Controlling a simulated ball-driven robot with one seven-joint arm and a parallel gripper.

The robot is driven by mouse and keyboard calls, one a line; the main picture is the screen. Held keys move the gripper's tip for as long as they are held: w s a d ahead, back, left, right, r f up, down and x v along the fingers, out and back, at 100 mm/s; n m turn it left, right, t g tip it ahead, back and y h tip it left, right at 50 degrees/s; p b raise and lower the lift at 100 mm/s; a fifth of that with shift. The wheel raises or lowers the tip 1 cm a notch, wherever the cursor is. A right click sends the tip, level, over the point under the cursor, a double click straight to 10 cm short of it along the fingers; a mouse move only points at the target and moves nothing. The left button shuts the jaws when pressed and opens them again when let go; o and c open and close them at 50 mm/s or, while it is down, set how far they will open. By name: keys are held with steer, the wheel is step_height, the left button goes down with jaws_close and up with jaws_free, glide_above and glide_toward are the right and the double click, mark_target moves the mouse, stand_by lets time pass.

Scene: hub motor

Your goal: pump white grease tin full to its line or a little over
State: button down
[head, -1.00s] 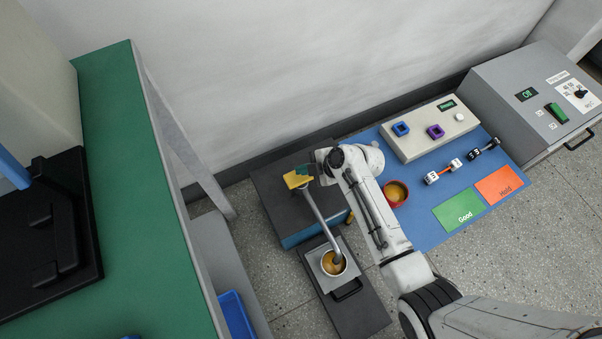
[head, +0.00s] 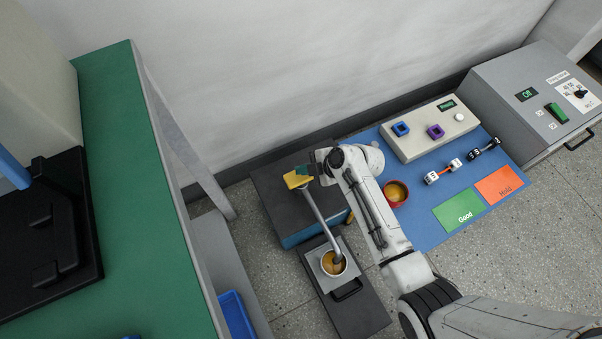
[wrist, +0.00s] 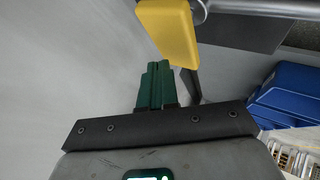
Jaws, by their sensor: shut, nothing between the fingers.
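The white grease tin (head: 325,259) stands under the end of a curved grey spout (head: 318,216). Brownish-yellow grease shows inside it; I cannot make out its line. The yellow pump head (head: 296,179) is at the top of the spout, over a dark box. My gripper (head: 304,170) is at the yellow pump head, its green fingers shut and empty. In the wrist view the shut fingers (wrist: 157,84) are beside the yellow piece (wrist: 168,30); I cannot tell whether they touch it.
A red tin (head: 396,192) with similar contents stands on the blue mat (head: 420,225). Green Good (head: 459,212) and orange Hold (head: 498,186) patches lie right. A grey control box (head: 530,100) is far right. A green-topped bench (head: 150,250) stands left.

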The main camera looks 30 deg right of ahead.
mark_target(304, 177)
steer(key=shift+f, duration=0.1)
steer(key=shift+f+b, duration=0.35)
steer(key=shift+b, duration=0.1)
steer(key=shift+f+b, duration=1.55)
steer(key=shift+f, duration=0.05)
stand_by(1.4)
steer(key=shift+s, duration=0.1)
steer(key=shift+r+p, duration=1.55)
steer(key=shift+r, duration=0.45)
steer(key=shift+r, duration=0.15)
step_height(304, 177, up, 5)
steer(key=p, duration=0.4)
